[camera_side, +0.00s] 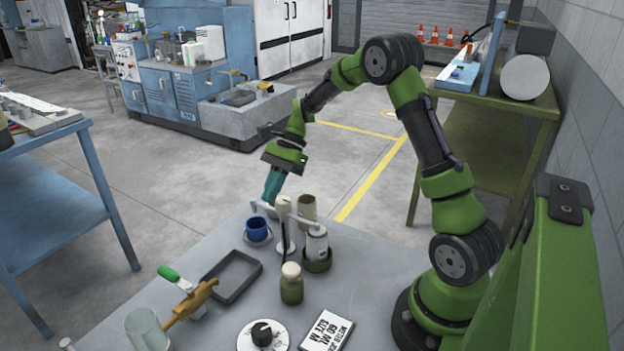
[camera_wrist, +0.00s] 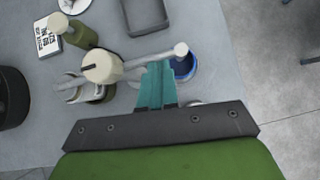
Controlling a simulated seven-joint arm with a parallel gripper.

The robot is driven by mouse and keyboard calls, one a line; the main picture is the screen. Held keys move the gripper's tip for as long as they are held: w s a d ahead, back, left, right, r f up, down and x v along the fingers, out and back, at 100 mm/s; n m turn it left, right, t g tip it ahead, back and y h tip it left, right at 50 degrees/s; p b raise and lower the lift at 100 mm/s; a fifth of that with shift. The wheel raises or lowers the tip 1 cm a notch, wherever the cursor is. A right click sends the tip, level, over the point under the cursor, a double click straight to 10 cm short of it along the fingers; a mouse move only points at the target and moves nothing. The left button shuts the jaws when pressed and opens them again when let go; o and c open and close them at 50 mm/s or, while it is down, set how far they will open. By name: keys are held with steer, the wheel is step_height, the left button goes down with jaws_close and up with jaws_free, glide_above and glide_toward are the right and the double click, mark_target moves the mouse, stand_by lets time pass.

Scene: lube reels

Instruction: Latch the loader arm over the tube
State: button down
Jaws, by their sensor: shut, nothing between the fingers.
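The pale loader arm (camera_side: 300,219) is a thin bar running past a cream-topped post (camera_side: 284,207). It also shows in the wrist view (camera_wrist: 148,60), with a round knob at its right end. Its other end lies at or over the white tube (camera_side: 317,243), which stands upright in a dark green cup (camera_side: 317,264). Whether it is latched there cannot be told. My gripper (camera_side: 270,198) has teal fingers, shut and empty, pointing down near the knob end. In the wrist view its fingertips (camera_wrist: 158,64) appear beside the bar; contact is unclear.
A blue cup (camera_side: 257,228) stands on a saucer beside my fingers. A tan cylinder (camera_side: 308,206) is behind the tube. An olive bottle (camera_side: 291,289), a black tray (camera_side: 233,276), a green-handled valve (camera_side: 190,300) and a dial (camera_side: 262,334) are nearer the camera.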

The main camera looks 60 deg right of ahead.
steer(key=d+r, duration=0.8)
steer(key=d, duration=0.3)
steer(key=s+a+r+n+t+h, duration=0.3)
steer(key=s+a+n, duration=0.4)
steer(key=s+a, duration=0.2)
steer(key=s+a+r+n+t+h, duration=0.2)
steer(key=s+a+n, duration=0.6)
steer(key=a, duration=0.5)
steer(key=shift+s+r+t+h, duration=0.4)
steer(key=shift+s+r+t, duration=0.3)
steer(key=shift+s, duration=0.25)
